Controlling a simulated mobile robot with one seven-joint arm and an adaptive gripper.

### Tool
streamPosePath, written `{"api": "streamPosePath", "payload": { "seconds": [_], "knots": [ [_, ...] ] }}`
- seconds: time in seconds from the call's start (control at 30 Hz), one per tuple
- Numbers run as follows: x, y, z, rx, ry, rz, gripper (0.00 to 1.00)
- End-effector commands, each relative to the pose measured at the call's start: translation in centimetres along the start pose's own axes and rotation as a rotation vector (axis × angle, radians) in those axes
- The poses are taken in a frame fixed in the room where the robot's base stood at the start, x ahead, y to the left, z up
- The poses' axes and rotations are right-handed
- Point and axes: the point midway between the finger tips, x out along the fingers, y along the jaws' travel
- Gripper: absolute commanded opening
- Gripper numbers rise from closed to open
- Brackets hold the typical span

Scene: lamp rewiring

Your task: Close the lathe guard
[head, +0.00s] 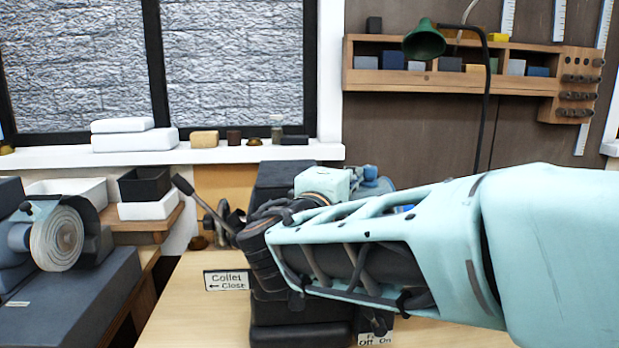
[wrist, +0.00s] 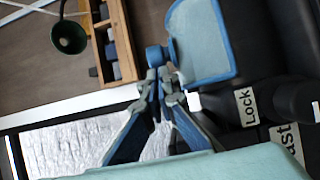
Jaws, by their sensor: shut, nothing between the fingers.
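In the wrist view, a pale teal panel with a blue rim (wrist: 205,45), which looks like the lathe guard, shows at upper centre. A round blue knob (wrist: 154,56) sits at its left edge. My gripper (wrist: 162,76) is shut and empty, its fingertips right by the knob; I cannot tell whether they touch it. The dark lathe body (wrist: 280,50) is behind and to the right. In the head view, my arm crosses from the right and covers much of the lathe (head: 285,175). The gripper and guard cannot be made out clearly there.
A "Collet Close" sign (head: 227,281) stands at the lathe's left, near a lever (head: 196,200). A "Lock" label (wrist: 245,107) shows in the wrist view. A grinder (head: 60,240) stands at left. A green lamp (head: 424,42) and wooden shelf (head: 440,83) are behind.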

Motion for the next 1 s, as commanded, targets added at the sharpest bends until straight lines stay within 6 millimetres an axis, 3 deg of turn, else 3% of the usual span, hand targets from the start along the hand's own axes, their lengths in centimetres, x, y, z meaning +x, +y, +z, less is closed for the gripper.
{"api": "streamPosePath", "payload": {
  "seconds": [0.27, 0.7, 1.0],
  "knots": [
    [0.5, -0.3, 0.9, 0.003, -0.003, -0.001, 0.00],
    [4.6, -0.6, 8.1, 0.005, -0.007, 0.000, 0.00],
    [5.9, -0.1, 10.4, 0.000, 0.000, 0.000, 0.00]
  ]
}}
